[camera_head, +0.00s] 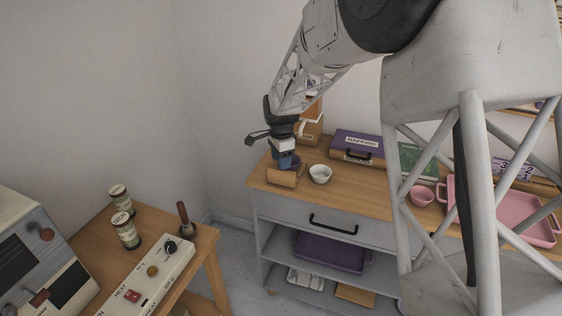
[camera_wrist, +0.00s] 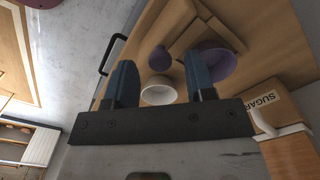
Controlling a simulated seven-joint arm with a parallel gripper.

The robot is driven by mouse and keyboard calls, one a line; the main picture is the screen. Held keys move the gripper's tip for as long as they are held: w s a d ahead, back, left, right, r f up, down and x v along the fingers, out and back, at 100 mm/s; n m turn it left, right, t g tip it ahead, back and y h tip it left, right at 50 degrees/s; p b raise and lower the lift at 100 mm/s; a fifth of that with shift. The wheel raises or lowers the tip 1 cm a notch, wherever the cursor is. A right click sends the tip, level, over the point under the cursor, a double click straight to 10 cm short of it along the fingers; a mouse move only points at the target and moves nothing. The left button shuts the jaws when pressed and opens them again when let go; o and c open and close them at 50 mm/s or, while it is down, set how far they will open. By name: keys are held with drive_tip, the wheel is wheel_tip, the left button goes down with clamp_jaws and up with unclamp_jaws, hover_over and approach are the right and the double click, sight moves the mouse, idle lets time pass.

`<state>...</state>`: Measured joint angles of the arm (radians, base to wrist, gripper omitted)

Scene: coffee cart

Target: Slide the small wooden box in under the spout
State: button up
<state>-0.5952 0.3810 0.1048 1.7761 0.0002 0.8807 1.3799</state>
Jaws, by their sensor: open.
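A small wooden box (camera_head: 285,177) sits at the left end of the wooden counter, just below my gripper (camera_head: 284,161).
A white bowl (camera_head: 320,174) stands right of the box. A purple napkin box (camera_head: 357,143) lies behind it. A pink bowl (camera_head: 421,195) and pink tray (camera_head: 530,222) are farther right. The counter's left edge is close. A separate table with jars (camera_head: 125,230) stands at left.

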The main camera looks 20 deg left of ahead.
drive_tip(key=shift+f, duration=0.45)
drive_tip(key=shift+c, duration=0.5)
clamp_jaws()
